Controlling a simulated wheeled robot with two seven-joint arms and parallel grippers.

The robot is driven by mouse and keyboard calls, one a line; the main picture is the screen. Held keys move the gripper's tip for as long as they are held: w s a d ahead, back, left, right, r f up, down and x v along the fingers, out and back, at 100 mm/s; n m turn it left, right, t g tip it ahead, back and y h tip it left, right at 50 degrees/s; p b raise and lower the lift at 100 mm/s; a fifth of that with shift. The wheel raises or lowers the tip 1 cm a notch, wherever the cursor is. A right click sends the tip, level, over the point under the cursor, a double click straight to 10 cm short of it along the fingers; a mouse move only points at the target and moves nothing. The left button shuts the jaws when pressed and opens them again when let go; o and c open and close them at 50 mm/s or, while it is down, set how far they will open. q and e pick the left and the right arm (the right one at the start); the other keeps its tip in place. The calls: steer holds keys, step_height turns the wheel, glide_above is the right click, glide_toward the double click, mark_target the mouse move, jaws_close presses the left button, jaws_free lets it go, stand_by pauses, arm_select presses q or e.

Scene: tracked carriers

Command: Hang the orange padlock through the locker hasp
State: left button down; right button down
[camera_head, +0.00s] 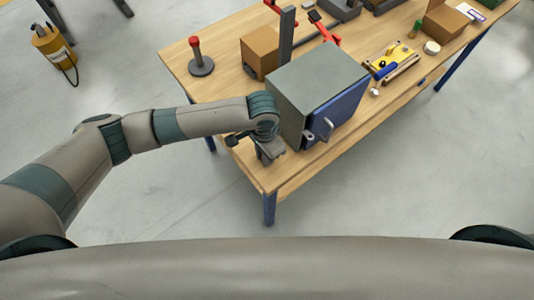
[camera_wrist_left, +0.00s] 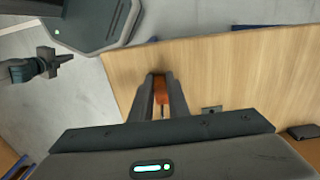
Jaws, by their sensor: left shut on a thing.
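The locker (camera_head: 305,80) is a grey box with a blue door (camera_head: 340,105) on the front corner of the workbench. A light metal hasp (camera_head: 325,129) stands out from the door. My left gripper (camera_head: 270,153) is low at the bench's front left edge, left of the locker and apart from the hasp. In the left wrist view its fingers (camera_wrist_left: 161,98) are shut on the orange padlock (camera_wrist_left: 161,90), mostly hidden between them. My right gripper (camera_wrist_left: 54,62) seems to show at the left of the wrist view, too small to judge its jaws.
The wooden workbench (camera_head: 225,93) also holds a cardboard box (camera_head: 260,50), a red-topped post (camera_head: 198,55), a yellow board (camera_head: 390,60) and a white round piece (camera_head: 431,47). A yellow canister (camera_head: 50,45) stands on the floor. The floor in front is clear.

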arm_select(q)
steer(key=shift+r, duration=0.1)
steer(key=shift+r, duration=0.6)
step_height(320, 180, up, 8)
steer(key=shift+f+b, duration=0.25)
steer(key=shift+b, duration=0.85)
steer(key=shift+r, duration=0.55)
steer(key=shift+a, duration=0.1)
